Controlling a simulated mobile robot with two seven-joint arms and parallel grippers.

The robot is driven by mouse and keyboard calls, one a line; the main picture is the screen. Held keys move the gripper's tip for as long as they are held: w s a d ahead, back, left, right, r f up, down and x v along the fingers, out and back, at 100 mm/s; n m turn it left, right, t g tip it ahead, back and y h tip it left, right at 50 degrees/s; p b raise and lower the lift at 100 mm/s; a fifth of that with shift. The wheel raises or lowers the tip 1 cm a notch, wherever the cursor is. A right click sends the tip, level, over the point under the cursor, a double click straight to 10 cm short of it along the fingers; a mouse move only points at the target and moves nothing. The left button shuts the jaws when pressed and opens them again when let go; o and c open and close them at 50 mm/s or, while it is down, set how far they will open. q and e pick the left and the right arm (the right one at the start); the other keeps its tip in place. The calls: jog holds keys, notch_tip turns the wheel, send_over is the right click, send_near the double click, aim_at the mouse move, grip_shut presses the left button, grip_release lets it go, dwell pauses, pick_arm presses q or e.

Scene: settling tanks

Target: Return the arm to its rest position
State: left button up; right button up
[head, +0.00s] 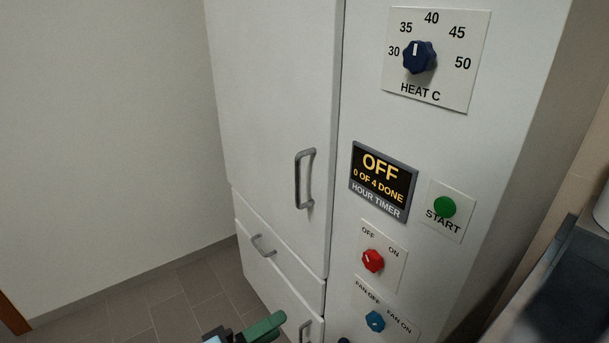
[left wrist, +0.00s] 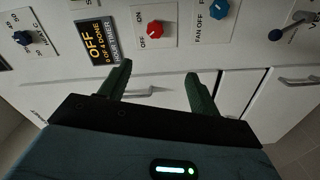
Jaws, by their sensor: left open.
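My left gripper (head: 264,328) shows at the bottom edge of the head view, with a green finger in front of the lower part of the white cabinet (head: 275,90). In the left wrist view, my left gripper (left wrist: 160,72) has its two green fingers spread apart with nothing between them. The fingers point toward the cabinet front with its knobs. Most of the arm is outside the head view. My right gripper is in neither view.
The panel holds a dark blue heat knob (head: 419,57), an hour timer display (head: 383,180) reading OFF, a green start button (head: 444,207), a red knob (head: 373,261) and a blue fan knob (head: 375,321). A door handle (head: 305,178) sticks out. Tiled floor (head: 185,300) is clear at left.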

pick_arm(q)
jog(key=s+a+f+m+y+p, duration=0.1)
jog(key=s+a+f+m+y, duration=0.1)
jog(key=s+a+f+y, duration=0.2)
jog(key=s+a+f+m+g+y+p, duration=0.1)
jog(key=s+a+f+y, duration=0.3)
jog(key=s+f, duration=0.7)
jog(key=s+a+f+m+g+y+p, duration=0.1)
jog(key=s+a+f+m+y+p, duration=0.1)
jog(key=s+f, duration=0.5)
jog(key=s+a+m+y, duration=0.1)
jog(key=s+a+y, duration=0.1)
jog(key=s+a, duration=0.1)
jog(key=shift+s+a+f, duration=0.15)
jog(key=shift+a+f, duration=0.2)
jog(key=shift+f, duration=0.05)
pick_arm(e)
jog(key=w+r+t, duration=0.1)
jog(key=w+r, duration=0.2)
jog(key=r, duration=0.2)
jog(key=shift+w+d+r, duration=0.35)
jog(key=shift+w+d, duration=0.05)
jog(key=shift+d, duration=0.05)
